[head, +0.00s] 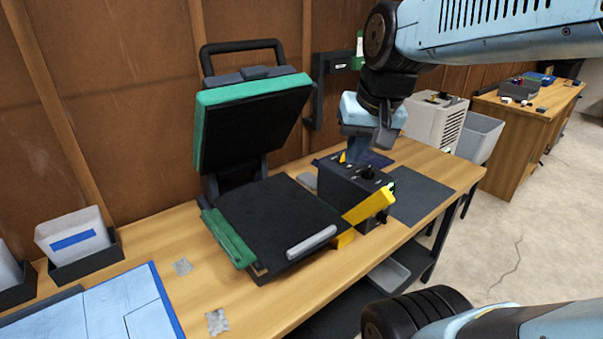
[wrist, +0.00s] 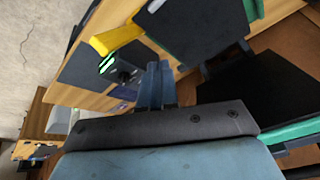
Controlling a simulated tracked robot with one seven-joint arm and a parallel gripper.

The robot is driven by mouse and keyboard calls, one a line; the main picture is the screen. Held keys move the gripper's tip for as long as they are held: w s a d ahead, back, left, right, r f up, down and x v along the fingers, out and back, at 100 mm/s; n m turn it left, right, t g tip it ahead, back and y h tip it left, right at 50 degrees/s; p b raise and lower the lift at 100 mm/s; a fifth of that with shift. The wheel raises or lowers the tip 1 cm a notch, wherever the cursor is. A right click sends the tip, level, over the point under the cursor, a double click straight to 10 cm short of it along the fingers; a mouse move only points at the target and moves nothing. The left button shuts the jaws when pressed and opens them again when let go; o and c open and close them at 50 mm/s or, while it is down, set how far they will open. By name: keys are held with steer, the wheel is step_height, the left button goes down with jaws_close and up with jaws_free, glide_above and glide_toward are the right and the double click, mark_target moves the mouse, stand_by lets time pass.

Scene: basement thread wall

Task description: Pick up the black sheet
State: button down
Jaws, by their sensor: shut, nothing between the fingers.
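A flat dark grey-black sheet (head: 422,198) lies on the wooden table, right of the black control box. It also shows in the wrist view (wrist: 82,68). A black surface (head: 275,212) also covers the lower bed of the open press; I cannot tell which of the two is the task's sheet. My gripper (head: 355,152) points down over the back of the control box, apart from both dark surfaces. In the wrist view its blue fingers (wrist: 155,70) are together and hold nothing.
The press's green-rimmed lid (head: 250,110) stands raised. The black control box (head: 350,185) with a yellow side part is close below my gripper. A dark blue piece (head: 378,160) lies behind it. A beige machine (head: 435,118) stands at the back right.

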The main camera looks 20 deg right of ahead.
steer(key=w+d+f+m+g+y, duration=0.1)
steer(key=w+d+f+m+y, duration=0.15)
steer(key=w+f+m, duration=0.4)
steer(key=w+d+f+m+g+y, duration=0.2)
steer(key=w+f+m+y, duration=0.15)
steer(key=w, duration=0.65)
steer(key=w+d+f+m+g+y, duration=0.1)
steer(key=w+d+f+m+y, duration=0.15)
steer(key=w+f+m, duration=0.5)
steer(key=w+a+f+n, duration=0.1)
steer(key=a+f, duration=0.3)
steer(key=a, duration=0.2)
steer(key=shift+w+a, duration=0.15)
steer(key=shift+a, duration=0.2)
steer(key=shift+f, duration=0.15)
